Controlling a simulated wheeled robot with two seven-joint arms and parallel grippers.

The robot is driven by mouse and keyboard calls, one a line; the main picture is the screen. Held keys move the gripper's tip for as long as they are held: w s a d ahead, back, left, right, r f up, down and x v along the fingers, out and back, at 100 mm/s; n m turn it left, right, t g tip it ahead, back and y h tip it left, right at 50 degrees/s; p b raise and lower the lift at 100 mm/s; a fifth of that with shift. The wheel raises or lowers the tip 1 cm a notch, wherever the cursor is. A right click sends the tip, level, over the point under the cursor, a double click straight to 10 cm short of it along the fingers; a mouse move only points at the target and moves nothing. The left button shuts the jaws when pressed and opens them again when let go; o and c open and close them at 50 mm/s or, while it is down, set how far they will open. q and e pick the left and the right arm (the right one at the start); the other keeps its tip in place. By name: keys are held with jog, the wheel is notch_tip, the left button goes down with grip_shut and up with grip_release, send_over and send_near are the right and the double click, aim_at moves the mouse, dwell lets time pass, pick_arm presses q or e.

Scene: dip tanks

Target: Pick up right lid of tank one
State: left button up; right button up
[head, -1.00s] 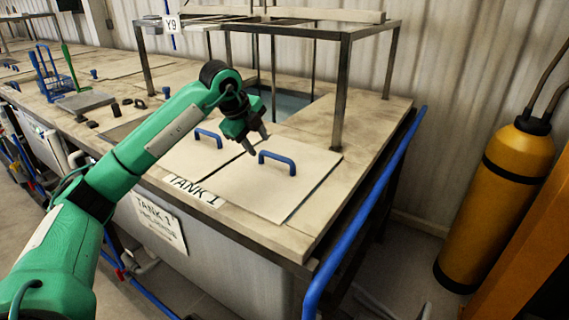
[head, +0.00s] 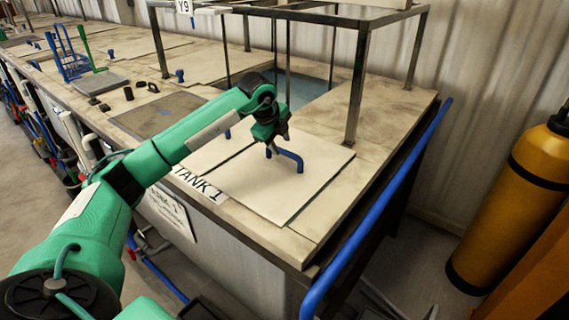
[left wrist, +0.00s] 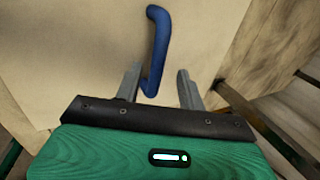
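The right lid of tank one (head: 290,190) is a flat pale panel lying on the tank top, with a blue bar handle (head: 291,156). The handle also shows in the left wrist view (left wrist: 158,45), running lengthwise away from the gripper. My left gripper (head: 280,149) is just above the handle's near-left end. In the left wrist view its two fingers (left wrist: 160,88) stand apart, with the handle's near end between them; I cannot see contact with either finger. The left lid (head: 215,150) is partly hidden behind my left arm. My right gripper is not in view.
A metal frame (head: 357,90) stands on the tank top behind the lids. A blue rail (head: 385,205) runs along the right edge. A yellow cylinder (head: 515,195) stands at the right. A blue rack (head: 70,55) sits at the far left.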

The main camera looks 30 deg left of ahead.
aim_at(283, 150)
pick_arm(q)
jog(key=p+x, duration=0.2)
jog(key=x, duration=0.2)
jog(key=shift+s+d+p, duration=0.1)
jog(key=shift+d+p, duration=0.1)
jog(key=shift+p, duration=0.1)
jog(key=shift+f, duration=0.5)
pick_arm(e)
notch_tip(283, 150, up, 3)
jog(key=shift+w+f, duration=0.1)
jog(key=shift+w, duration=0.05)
pick_arm(q)
grip_shut()
jog(key=shift+r, duration=0.1)
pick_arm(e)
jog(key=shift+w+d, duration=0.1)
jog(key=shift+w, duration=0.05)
